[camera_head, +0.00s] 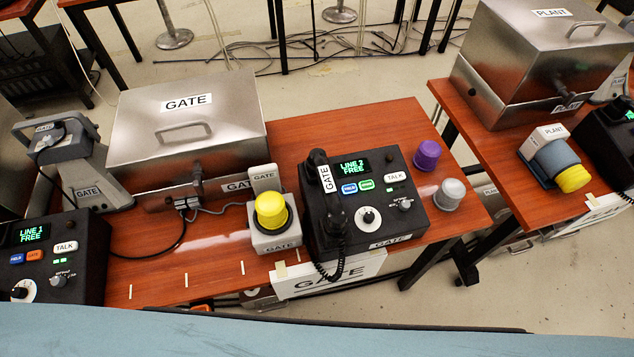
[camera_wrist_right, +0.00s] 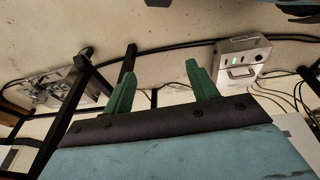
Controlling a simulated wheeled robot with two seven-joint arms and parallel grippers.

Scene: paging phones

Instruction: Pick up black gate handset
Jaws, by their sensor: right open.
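The black gate handset (camera_head: 325,200) rests upright along the left side of the black gate phone console (camera_head: 375,222), with a white GATE label near its top. Its coiled cord hangs at the console's front edge. The console's display reads LINE 2 FREE. In the right wrist view my right gripper (camera_wrist_right: 161,92) is open and empty, its two green fingers apart, with floor and cables beyond. The handset is not in that view. Neither gripper shows in the head view.
A yellow-capped GATE device (camera_head: 272,212) stands just left of the console. Purple (camera_head: 427,155) and grey (camera_head: 450,193) knobs stand to its right. A metal GATE case (camera_head: 185,130) is behind left. Another console (camera_head: 50,262) is at far left. A PLANT table (camera_head: 500,150) is right.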

